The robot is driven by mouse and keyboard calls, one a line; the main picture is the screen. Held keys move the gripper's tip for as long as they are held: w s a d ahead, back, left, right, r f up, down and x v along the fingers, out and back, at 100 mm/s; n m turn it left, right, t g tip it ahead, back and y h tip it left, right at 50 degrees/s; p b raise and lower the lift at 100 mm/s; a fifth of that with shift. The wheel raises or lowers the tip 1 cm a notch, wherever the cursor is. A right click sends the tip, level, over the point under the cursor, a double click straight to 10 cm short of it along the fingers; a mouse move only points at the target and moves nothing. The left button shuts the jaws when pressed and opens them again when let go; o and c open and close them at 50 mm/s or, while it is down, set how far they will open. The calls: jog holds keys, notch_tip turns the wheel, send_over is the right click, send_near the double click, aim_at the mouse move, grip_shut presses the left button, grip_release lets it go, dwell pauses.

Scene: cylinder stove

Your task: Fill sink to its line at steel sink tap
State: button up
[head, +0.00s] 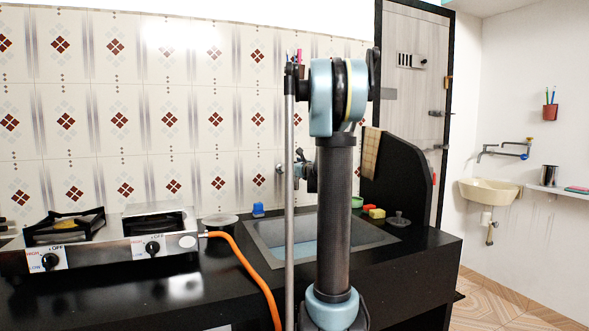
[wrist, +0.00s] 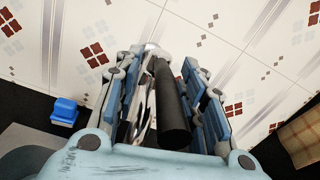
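The steel sink (head: 265,238) is set in the black counter, partly hidden behind my arm. A pale bluish surface shows inside it; I cannot read its level against a line. A small part of the steel tap (head: 281,168) shows at the tiled wall behind the sink. My gripper (head: 306,174) is beside the tap, mostly hidden by my arm. In the wrist view, the fingers of my gripper (wrist: 166,75) stand apart on either side of shiny metal (wrist: 147,95) and a black cylindrical part (wrist: 172,110). I cannot tell whether they touch either one.
A gas stove (head: 110,240) with an orange hose (head: 245,262) stands left of the sink. A blue item (head: 258,210) sits behind the sink, and yellow and red sponges (head: 376,212) lie at its right. A black partition (head: 400,180) and cloth (head: 371,153) bound the right side.

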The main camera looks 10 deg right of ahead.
jog(key=s+d, duration=0.2)
jog(key=s, duration=0.9)
jog(key=shift+s, duration=0.35)
jog(key=shift+d, duration=0.1)
